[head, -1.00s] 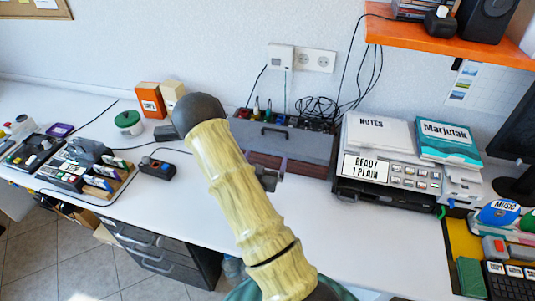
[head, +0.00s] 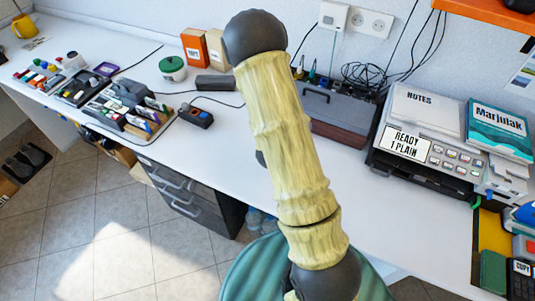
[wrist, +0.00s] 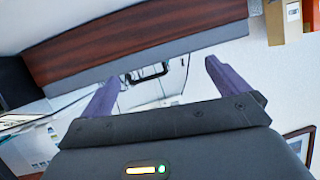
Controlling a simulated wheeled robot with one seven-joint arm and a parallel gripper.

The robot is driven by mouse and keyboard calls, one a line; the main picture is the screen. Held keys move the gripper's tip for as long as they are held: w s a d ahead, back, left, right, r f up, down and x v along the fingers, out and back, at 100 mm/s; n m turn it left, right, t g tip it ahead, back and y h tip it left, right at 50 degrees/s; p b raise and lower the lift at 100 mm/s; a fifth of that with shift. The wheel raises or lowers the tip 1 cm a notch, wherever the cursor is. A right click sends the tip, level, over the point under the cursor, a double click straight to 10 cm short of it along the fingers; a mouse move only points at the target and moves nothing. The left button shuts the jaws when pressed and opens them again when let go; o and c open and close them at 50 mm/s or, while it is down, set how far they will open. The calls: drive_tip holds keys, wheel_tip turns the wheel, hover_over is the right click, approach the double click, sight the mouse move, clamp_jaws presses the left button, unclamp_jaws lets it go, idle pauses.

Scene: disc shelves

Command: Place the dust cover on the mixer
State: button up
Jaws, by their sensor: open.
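The dust cover appears to be the long grey lid (head: 338,110) with a dark handle, at the back of the desk, partly behind my arm in the head view. Its handle (wrist: 148,73) shows between my fingers in the wrist view, beyond a grey edge. A brown wooden side (wrist: 140,42), seemingly the mixer's, lies along that edge; it also shows in the head view (head: 340,137). How the cover sits on the mixer is unclear. My gripper (wrist: 161,70) is open and empty, its purple fingers apart on either side of the handle's line. In the head view my arm hides it.
Cables (head: 365,75) lie behind the cover. A black device topped with notes and a teal book (head: 497,132) stands right. Orange and tan boxes (head: 194,47), a green-lidded pot (head: 173,69) and small stands are left. The desk front (head: 385,215) is clear.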

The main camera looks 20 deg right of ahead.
drive_tip(key=s+a+r+n+g+y, duration=0.2)
drive_tip(key=s+a+y, duration=0.15)
drive_tip(key=a, duration=0.25)
drive_tip(key=s+a+r+n+g+y, duration=0.2)
drive_tip(key=a+n+y, duration=0.15)
drive_tip(key=a, duration=0.25)
drive_tip(key=s+a+r+n+g+y, duration=0.1)
drive_tip(key=s+a+r+n+g, duration=0.2)
drive_tip(key=s, duration=0.8)
drive_tip(key=shift+a+r+n+g+y, duration=0.2)
drive_tip(key=shift+r+n+g+y, duration=0.25)
drive_tip(key=shift+r, duration=0.5)
drive_tip(key=w+p+v, duration=0.2)
drive_tip(key=p+v, duration=0.9)
drive_tip(key=p, duration=0.1)
drive_tip(key=shift+w+r, duration=0.25)
drive_tip(key=shift+r, duration=0.4)
